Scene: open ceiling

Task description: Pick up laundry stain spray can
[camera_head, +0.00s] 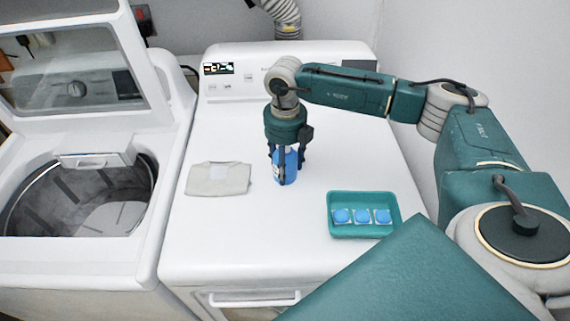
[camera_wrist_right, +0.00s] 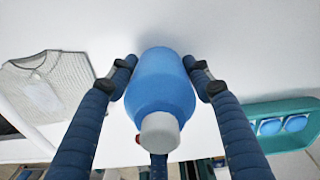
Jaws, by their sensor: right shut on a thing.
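The laundry stain spray can (camera_head: 291,166) is a blue bottle on the white dryer top in the head view. In the right wrist view the can (camera_wrist_right: 162,85) shows a blue body and a white cap. My right gripper (camera_head: 285,165) comes down over it from above, with fingers on both sides of it. The right wrist view shows the fingers (camera_wrist_right: 160,78) shut around the can's body. The can looks upright, and I cannot tell whether its base touches the dryer top. My left gripper is not in view.
A folded grey cloth (camera_head: 217,179) lies left of the can. A teal tray (camera_head: 364,232) with blue pods is at the right. The white dryer (camera_head: 240,235) has free room in front. An open washer (camera_head: 80,250) stands at the left.

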